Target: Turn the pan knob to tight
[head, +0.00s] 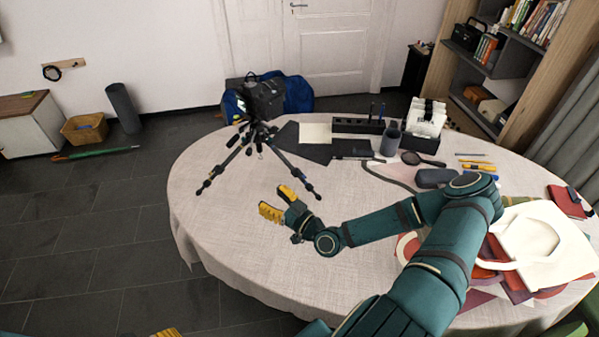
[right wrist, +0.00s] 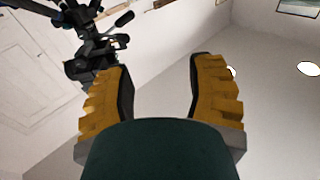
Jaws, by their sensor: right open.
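A black camera (head: 262,98) sits on a small black tripod (head: 258,137), which stands with its legs spread on the left part of the round table (head: 230,225). The tripod's upper part (right wrist: 92,50) shows at the upper left in the right wrist view, with a small dark lever or knob (right wrist: 123,19) on its side. I cannot tell which knob is the pan knob. My right gripper (head: 277,203) is open and empty, in front of the tripod and apart from it; its yellow fingers (right wrist: 157,66) are spread. Only a yellow bit of my left gripper (head: 166,333) shows at the bottom edge.
A black mat (head: 310,150), a pen organiser (head: 357,126), a dark cup (head: 390,141) and a glasses case (head: 435,178) lie behind and right. Papers and a white folder (head: 545,240) cover the right side. The table's front left is clear.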

